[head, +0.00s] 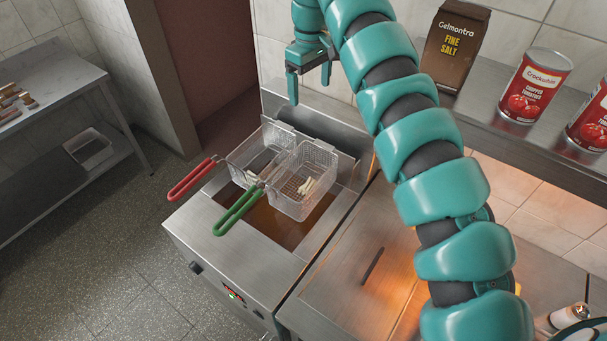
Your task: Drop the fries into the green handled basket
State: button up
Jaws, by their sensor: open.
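The green handled basket (306,171) is a wire fryer basket on the right side of the fryer, its green handle (238,211) pointing to the lower left. A few pale fries (306,186) lie inside it. My gripper (309,88) hangs above and behind the baskets, fingers pointing down, open with nothing visible between them. It is apart from both baskets.
A red handled basket (243,157) stands just left, with something dark inside. The steel fryer (237,262) holds brown oil. A shelf at the upper right bears a salt bag (456,45) and red tomato cans (535,85). A steel table (50,80) stands at the far left.

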jog(key=shift+r+p, duration=1.5)
jog(key=shift+r, duration=0.55)
jog(key=shift+f, duration=0.1)
